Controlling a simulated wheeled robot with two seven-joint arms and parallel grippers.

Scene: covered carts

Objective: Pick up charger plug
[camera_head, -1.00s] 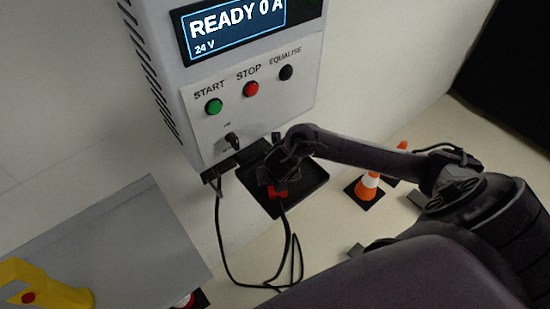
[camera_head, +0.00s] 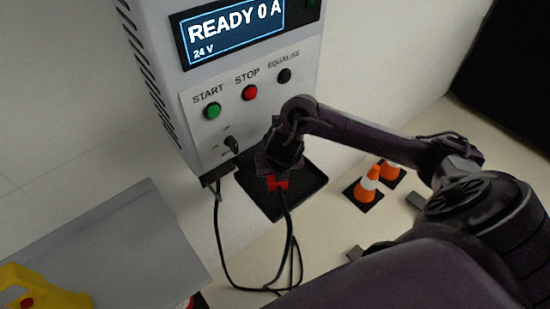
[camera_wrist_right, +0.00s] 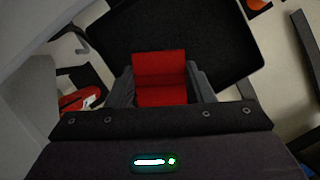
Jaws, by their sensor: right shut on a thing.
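The charger plug (camera_head: 278,183) is red, with a black cable hanging down from it. It is at my right gripper (camera_head: 272,168), over the black tray below the charger cabinet. In the right wrist view the red plug (camera_wrist_right: 160,78) sits between the two fingers of my right gripper (camera_wrist_right: 162,85), which is shut on it. The black tray (camera_wrist_right: 215,35) lies behind the plug there. I cannot tell whether the plug still touches the tray. My left gripper is not in view.
The charger cabinet (camera_head: 250,125) stands on the wall side, with green START and red STOP buttons and a READY 0 A display. The cable (camera_head: 230,270) loops down and back up to the cabinet. Orange cones (camera_head: 370,183) stand on the floor at right. A grey panel (camera_head: 110,245) is at left.

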